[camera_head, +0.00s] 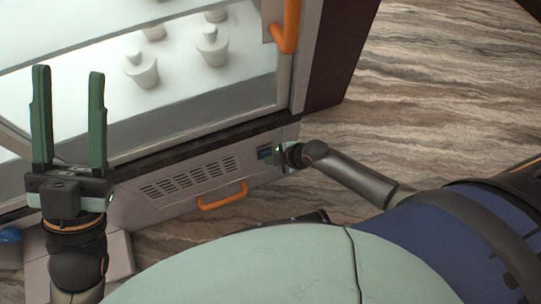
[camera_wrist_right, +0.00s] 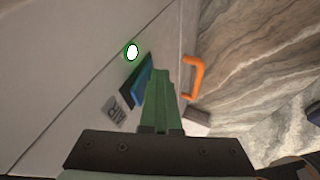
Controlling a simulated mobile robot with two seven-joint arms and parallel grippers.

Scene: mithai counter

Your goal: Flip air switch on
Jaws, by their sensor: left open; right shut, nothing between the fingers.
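The air switch shows in the right wrist view as a blue rocker (camera_wrist_right: 141,82) in a dark frame, with a label reading AIR (camera_wrist_right: 114,108) beside it. A round indicator (camera_wrist_right: 132,52) by its upper end glows green. In the head view the switch (camera_head: 265,153) is on the counter's lower front panel, at its right end. My right gripper (camera_wrist_right: 161,72) is shut and empty, its green fingers right beside the rocker; I cannot tell whether they touch it. It also shows in the head view (camera_head: 281,152), partly hidden by its wrist. My left gripper (camera_head: 69,72) is open and empty, before the glass.
The panel (camera_head: 140,212) has vent slots and an orange handle (camera_head: 222,196), which also shows in the wrist view (camera_wrist_right: 198,78). Another orange handle (camera_head: 290,25) is higher up. White lidded pots (camera_head: 141,70) stand behind the glass. Marbled floor (camera_head: 440,90) to the right is clear.

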